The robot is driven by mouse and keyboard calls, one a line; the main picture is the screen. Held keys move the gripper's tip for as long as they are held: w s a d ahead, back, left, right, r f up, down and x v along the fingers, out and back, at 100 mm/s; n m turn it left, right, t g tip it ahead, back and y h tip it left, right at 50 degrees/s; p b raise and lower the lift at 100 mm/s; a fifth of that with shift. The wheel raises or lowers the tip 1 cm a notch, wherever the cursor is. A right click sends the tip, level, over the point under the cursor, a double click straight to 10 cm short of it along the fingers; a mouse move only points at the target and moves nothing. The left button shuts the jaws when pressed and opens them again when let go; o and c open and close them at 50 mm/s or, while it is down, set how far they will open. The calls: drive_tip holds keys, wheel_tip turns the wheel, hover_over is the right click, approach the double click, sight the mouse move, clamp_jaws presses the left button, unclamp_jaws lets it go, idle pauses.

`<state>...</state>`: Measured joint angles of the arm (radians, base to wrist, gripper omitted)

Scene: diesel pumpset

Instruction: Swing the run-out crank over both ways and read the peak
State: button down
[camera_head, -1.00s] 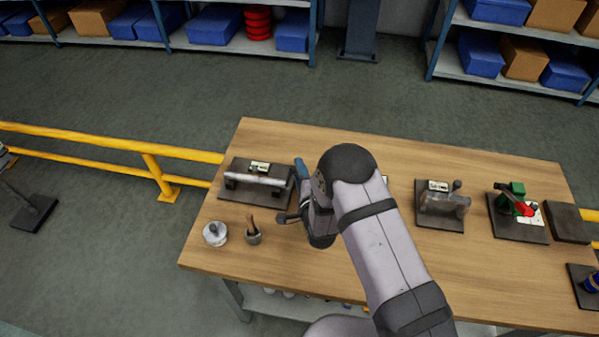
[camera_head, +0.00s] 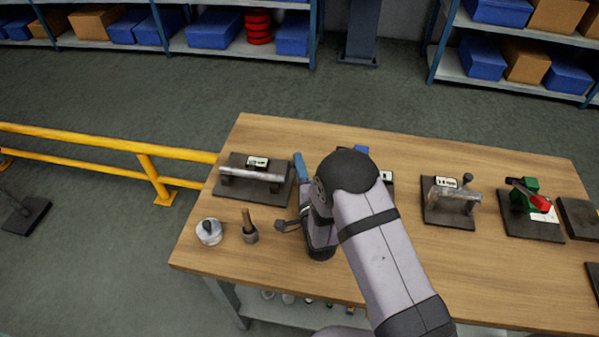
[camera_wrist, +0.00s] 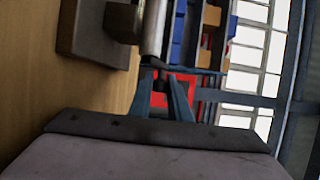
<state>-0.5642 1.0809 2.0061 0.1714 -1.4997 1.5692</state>
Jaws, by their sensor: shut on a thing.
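The run-out rig I take to be the left fixture (camera_head: 229,190), a dark plate with a grey shaft (camera_head: 252,174) lying across two supports. A small white readout (camera_head: 257,162) stands behind the shaft; its figures are too small to read. In the wrist view the shaft (camera_wrist: 154,32) ends just beyond my fingertips. My gripper (camera_wrist: 160,82) has its two blue fingers close together on a small dark part beyond the shaft's end, apparently the crank. In the head view my arm hides most of the gripper and the crank.
A grey round-topped piece (camera_head: 208,232) and a cup with a brown handle (camera_head: 250,232) stand at the table's front left. Right of my arm are a fixture with a knobbed lever (camera_head: 450,195) and a green-and-red device (camera_head: 527,200). A yellow rail (camera_head: 100,138) runs left.

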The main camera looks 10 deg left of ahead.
drive_tip(key=c, duration=1.6)
unclamp_jaws()
drive_tip(key=shift+c, duration=0.2)
drive_tip(key=shift+s, duration=0.1)
drive_tip(key=shift+s+d, duration=0.2)
drive_tip(key=shift+s, duration=0.25)
drive_tip(key=b+v, duration=0.2)
drive_tip(key=v, duration=0.3)
drive_tip(key=shift+f, duration=0.1)
drive_tip(key=shift+s+d+b, duration=0.25)
drive_tip(key=shift+s+b, duration=0.05)
drive_tip(key=shift+s, duration=0.3)
drive_tip(key=shift+r, duration=0.2)
